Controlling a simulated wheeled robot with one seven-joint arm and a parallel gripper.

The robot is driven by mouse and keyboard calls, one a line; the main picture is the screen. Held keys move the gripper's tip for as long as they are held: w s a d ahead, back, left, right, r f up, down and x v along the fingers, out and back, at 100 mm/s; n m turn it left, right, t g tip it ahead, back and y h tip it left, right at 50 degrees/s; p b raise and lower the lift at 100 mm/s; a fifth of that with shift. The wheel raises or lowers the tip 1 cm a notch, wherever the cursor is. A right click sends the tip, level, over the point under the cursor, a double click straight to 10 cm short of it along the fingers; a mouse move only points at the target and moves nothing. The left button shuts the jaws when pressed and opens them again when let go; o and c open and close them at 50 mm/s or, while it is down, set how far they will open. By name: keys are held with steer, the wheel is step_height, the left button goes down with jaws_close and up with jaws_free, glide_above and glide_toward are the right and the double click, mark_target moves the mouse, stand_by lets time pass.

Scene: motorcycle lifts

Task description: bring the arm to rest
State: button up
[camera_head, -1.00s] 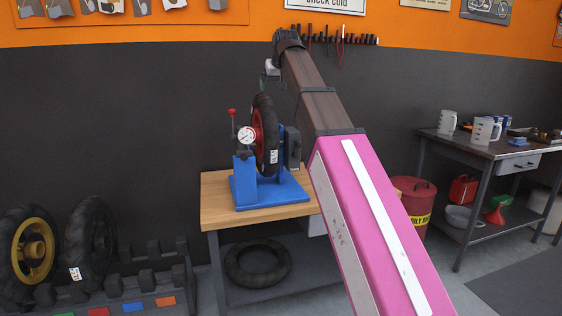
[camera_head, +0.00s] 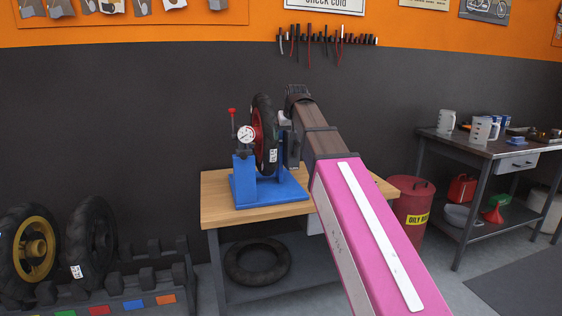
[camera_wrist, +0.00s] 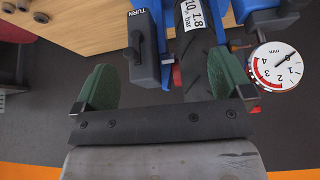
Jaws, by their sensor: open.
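My arm, with a pink and white link, reaches from the lower right toward the blue wheel stand (camera_head: 245,190) on the wooden bench. Its wrist end is just right of the black tyre with the red rim (camera_head: 264,135) on that stand. In the wrist view my gripper (camera_wrist: 163,66) has its two green fingers wide apart, with nothing held. The dark handle (camera_wrist: 146,55) marked TURN and the tyre (camera_wrist: 195,50) appear between and beyond the fingers. I cannot tell how close the fingers are to them. In the head view the fingers are mostly hidden.
A dial gauge (camera_head: 246,134) stands left of the tyre; it also shows in the wrist view (camera_wrist: 275,66). The wooden bench (camera_head: 222,212) is below. A red oily-waste bin (camera_head: 410,213) and a metal table (camera_head: 455,146) stand right. A tyre rack is left.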

steer(key=s+d+f+m+g, duration=0.1)
steer(key=s+d+f, duration=0.35)
steer(key=f, duration=0.75)
steer(key=s+d+f+g+h, duration=0.15)
steer(key=s+d+f, duration=0.3)
steer(key=f, duration=0.85)
steer(key=s+d+f+m+g, duration=0.1)
steer(key=s+d+f+g, duration=0.15)
steer(key=s+f, duration=0.65)
steer(key=s+d+f, duration=0.2)
steer(key=s+f, duration=0.1)
steer(key=f, duration=0.3)
steer(key=s+d+f, duration=0.2)
steer(key=s+f, duration=0.1)
steer(key=f, duration=0.4)
steer(key=shift+s+d+g, duration=0.15)
steer(key=shift+d+g, duration=0.05)
steer(key=shift+g, duration=0.1)
steer(key=shift+f, duration=0.1)
